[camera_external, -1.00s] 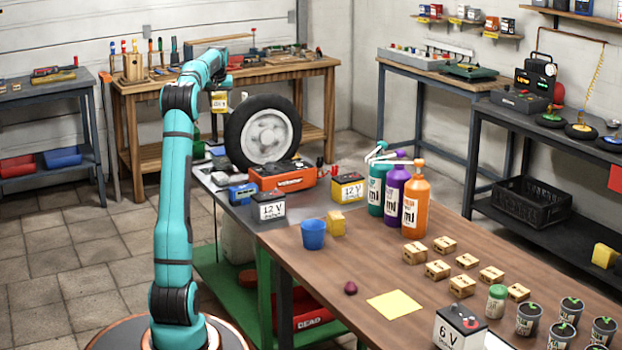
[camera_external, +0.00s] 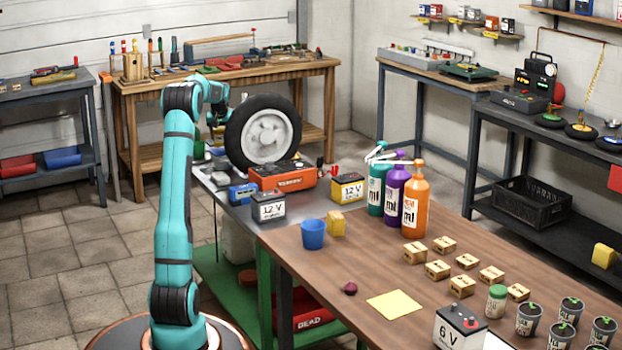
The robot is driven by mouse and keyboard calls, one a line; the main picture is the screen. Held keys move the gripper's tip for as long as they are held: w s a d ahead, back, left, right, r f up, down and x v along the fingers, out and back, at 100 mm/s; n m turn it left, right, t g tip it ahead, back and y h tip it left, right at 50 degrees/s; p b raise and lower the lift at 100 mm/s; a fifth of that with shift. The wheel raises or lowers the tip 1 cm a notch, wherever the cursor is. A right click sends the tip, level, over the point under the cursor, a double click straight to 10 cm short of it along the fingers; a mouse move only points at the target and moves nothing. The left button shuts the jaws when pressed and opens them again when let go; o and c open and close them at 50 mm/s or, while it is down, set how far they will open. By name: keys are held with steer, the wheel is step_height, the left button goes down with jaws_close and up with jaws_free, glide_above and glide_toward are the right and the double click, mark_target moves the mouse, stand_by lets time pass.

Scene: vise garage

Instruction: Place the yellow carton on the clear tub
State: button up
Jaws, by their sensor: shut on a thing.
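My gripper (camera_external: 217,118) is low over the far left end of the long bench, left of the tyre, pointing down. It is shut on a small yellow container with a pale label, seen hanging from it a second ago and taken to be the yellow carton. That carton cannot be made out clearly now, against the clutter beside the tyre. I cannot pick out the clear tub with certainty. A separate plain yellow block (camera_external: 336,222) stands on the bench beside a blue cup (camera_external: 313,234).
The tyre (camera_external: 263,133) stands close right of my gripper. A red toolbox (camera_external: 283,177), a blue box (camera_external: 243,193) and 12 V batteries (camera_external: 268,207) crowd the bench's far end. Spray bottles (camera_external: 415,203) stand farther right. The wooden top around the yellow sheet (camera_external: 394,304) is fairly clear.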

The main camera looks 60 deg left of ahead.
steer(key=shift+f, duration=1.1)
steer(key=shift+f, duration=0.1)
steer(key=o, duration=1.1)
steer(key=shift+o, duration=0.2)
steer(key=v, duration=1.2)
steer(key=shift+s, duration=0.1)
